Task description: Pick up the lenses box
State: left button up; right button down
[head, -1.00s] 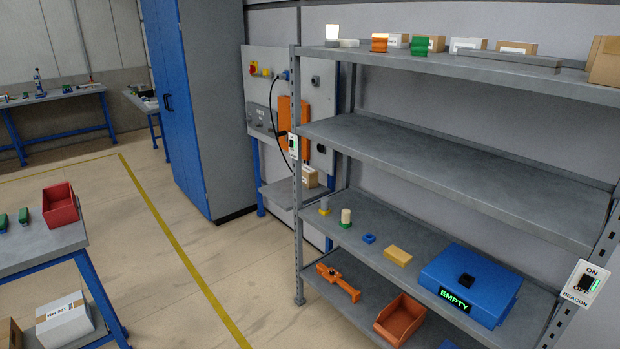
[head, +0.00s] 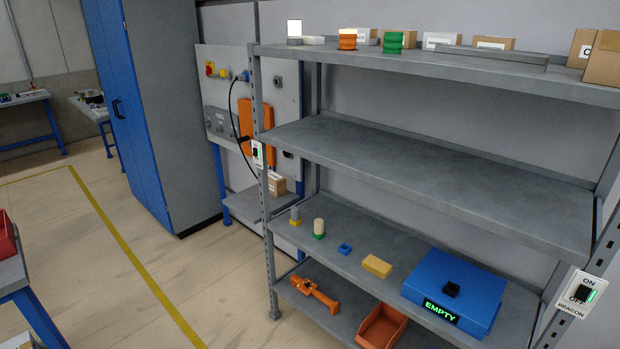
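No box in the head view carries a label I can read as lenses. Several cardboard boxes stand on the top shelf (head: 400,64): one box (head: 494,43) with a white label near the middle, another box (head: 443,40) left of it, and a larger box (head: 604,62) at the right end. An orange ribbed piece (head: 347,39) and a green ribbed piece (head: 393,41) stand at the front of this shelf. A blue case (head: 455,288) marked EMPTY lies on a lower shelf. Neither of my grippers is in view.
The middle shelf (head: 430,170) is bare. The lower shelf also holds a yellow block (head: 377,266) and small parts. An orange bin (head: 381,328) sits below. A beacon switch (head: 580,292) is on the right post. A blue cabinet (head: 118,110) stands left; floor before it is clear.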

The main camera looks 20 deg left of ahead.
aim_at(277, 183)
jog(key=i+j+z, duration=0.2)
jog(key=i+j, duration=0.2)
jog(key=j, duration=0.25)
jog(key=i+j, duration=0.2)
jog(key=j, duration=0.15)
jog(key=i+j+z, duration=0.25)
jog(key=j, duration=0.45)
jog(key=i+j+z, duration=0.1)
jog(key=i+j, duration=0.2)
jog(key=j, duration=0.05)
